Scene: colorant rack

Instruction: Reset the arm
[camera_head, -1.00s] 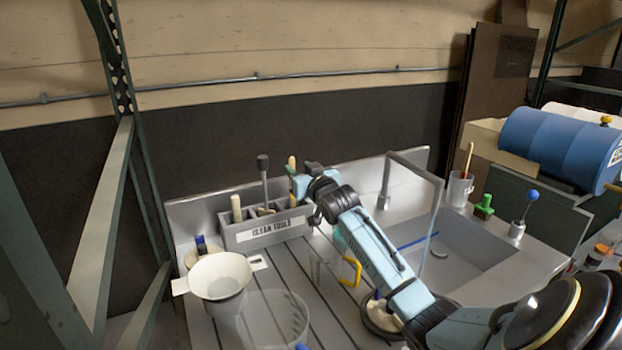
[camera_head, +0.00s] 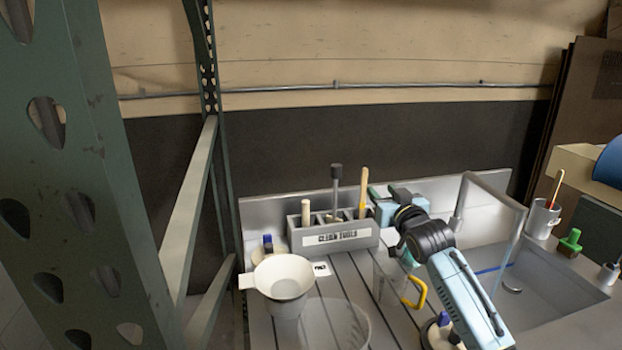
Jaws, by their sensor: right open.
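My right arm comes in from the lower right in the head view. Its gripper (camera_head: 385,203) is above the counter, just right of the grey clean-tools box (camera_head: 297,238). The gripper is open, and I see nothing held in it; the fingers are small and partly hidden by the wrist. The box stands against the back splash and holds several upright tools, among them one with a wooden handle (camera_head: 363,190) close beside the gripper. My left gripper is not in view.
A white funnel-shaped cup (camera_head: 283,277) and a clear beaker (camera_head: 336,325) stand at the front left of the counter. A yellow-handled jug (camera_head: 415,294) is below my arm. The sink (camera_head: 545,290) and faucet (camera_head: 490,180) lie right. A green metal rack post (camera_head: 70,200) fills the left side.

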